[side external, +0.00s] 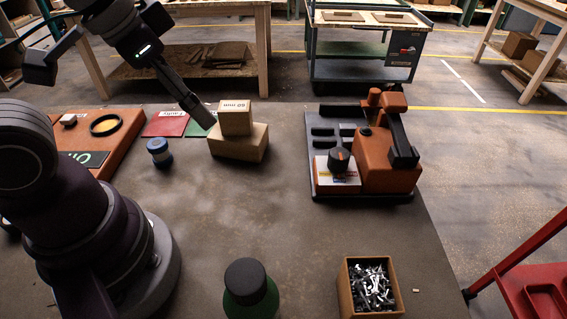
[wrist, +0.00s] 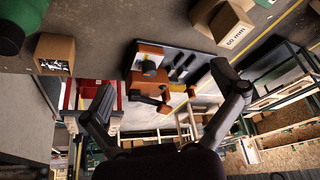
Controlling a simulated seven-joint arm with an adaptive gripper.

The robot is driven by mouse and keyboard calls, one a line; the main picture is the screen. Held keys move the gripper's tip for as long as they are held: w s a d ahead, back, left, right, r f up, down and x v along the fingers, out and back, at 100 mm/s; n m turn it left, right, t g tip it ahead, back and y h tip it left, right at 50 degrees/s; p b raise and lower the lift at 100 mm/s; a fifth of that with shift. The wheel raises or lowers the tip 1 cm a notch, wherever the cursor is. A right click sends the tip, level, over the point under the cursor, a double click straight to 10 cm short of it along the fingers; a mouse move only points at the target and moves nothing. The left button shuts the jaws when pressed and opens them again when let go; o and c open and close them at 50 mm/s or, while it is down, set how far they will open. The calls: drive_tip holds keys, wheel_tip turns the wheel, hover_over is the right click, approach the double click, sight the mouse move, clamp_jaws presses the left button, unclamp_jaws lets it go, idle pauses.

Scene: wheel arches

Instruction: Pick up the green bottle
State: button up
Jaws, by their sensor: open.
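The green bottle (side external: 250,297) with a black cap stands at the front middle of the table, cut off by the bottom edge in the side view. In the wrist view part of the green bottle (wrist: 14,28) shows in the top left corner. My gripper (side external: 203,118) is at the back left, beside the stacked cardboard boxes and well away from the bottle. In the wrist view my gripper (wrist: 165,78) has its two fingers spread wide with nothing between them.
Two stacked boxes (side external: 238,145), the upper marked 60 mm, stand close to my gripper. A blue-capped jar (side external: 160,153) is left of them. An orange machine (side external: 385,155) sits at the right. A box of screws (side external: 350,291) stands right of the bottle. The middle of the table is clear.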

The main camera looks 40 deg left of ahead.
sight(234, 275)
drive_tip(key=s+d+f+m+g, duration=0.1)
drive_tip(key=s+d+m, duration=0.1)
drive_tip(key=d+m, duration=0.3)
drive_tip(key=s+d+f+m+g, duration=0.1)
drive_tip(key=s+d+m+g, duration=0.1)
drive_tip(key=d+m, duration=0.3)
drive_tip(key=s+d+f+m+g, duration=0.2)
drive_tip(key=s+d+m, duration=0.1)
drive_tip(key=d+m, duration=0.2)
drive_tip(key=shift+s+d, duration=0.1)
drive_tip(key=shift+d, duration=0.45)
drive_tip(key=f, duration=1)
drive_tip(key=shift+w+d+f, duration=0.15)
drive_tip(key=shift+w+d, duration=0.15)
drive_tip(key=shift+d, duration=0.05)
drive_tip(key=c, duration=1.3)
